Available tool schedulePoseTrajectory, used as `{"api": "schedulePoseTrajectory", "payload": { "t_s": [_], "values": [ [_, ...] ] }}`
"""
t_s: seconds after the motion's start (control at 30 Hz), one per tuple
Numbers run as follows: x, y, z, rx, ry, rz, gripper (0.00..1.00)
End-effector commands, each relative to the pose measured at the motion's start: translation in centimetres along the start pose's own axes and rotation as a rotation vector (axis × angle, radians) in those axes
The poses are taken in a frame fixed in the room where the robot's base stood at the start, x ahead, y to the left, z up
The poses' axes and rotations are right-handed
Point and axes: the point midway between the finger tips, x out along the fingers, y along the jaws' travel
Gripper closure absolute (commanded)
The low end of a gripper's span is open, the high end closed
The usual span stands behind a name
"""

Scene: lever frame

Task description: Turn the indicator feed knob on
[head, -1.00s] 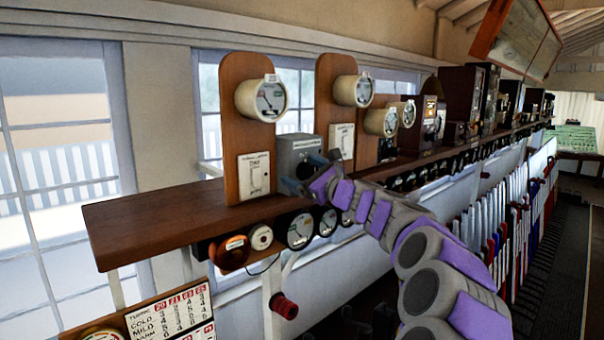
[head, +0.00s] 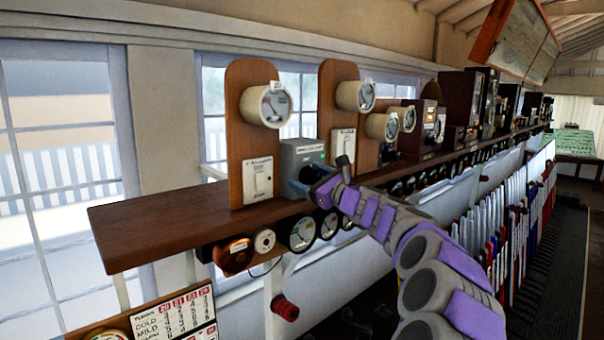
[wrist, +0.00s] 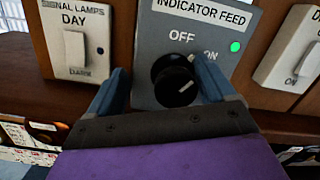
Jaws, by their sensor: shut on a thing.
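The grey indicator feed box (head: 301,155) stands on the wooden shelf between two upright boards. In the wrist view the indicator feed box (wrist: 205,30) has OFF and ON lettering and a lit green lamp (wrist: 235,46). Its round black indicator feed knob (wrist: 175,80) has a white mark that slants up and right, towards ON. My gripper (wrist: 162,68) has one blue finger on each side of the knob and is shut on it. In the head view my gripper (head: 306,184) is at the box's front; the knob is hidden there.
The signal lamps switch (wrist: 75,52) is close on the left, and another white switch plate (wrist: 292,48) is on the right. Round dials hang under the shelf (head: 160,218) front. A row of levers (head: 515,225) stands at the right.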

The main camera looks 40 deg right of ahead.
Motion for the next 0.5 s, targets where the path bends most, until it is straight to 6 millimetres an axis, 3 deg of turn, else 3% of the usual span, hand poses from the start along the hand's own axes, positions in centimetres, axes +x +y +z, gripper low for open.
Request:
{"api": "schedulePoseTrajectory", "payload": {
  "t_s": [0.03, 0.5],
  "values": [
    [-0.39, -1.06, -0.35, 0.025, 0.015, -0.024, 0.47],
    [-0.45, -1.02, -0.02, 0.233, 0.021, -0.052, 0.33]
  ]
}}
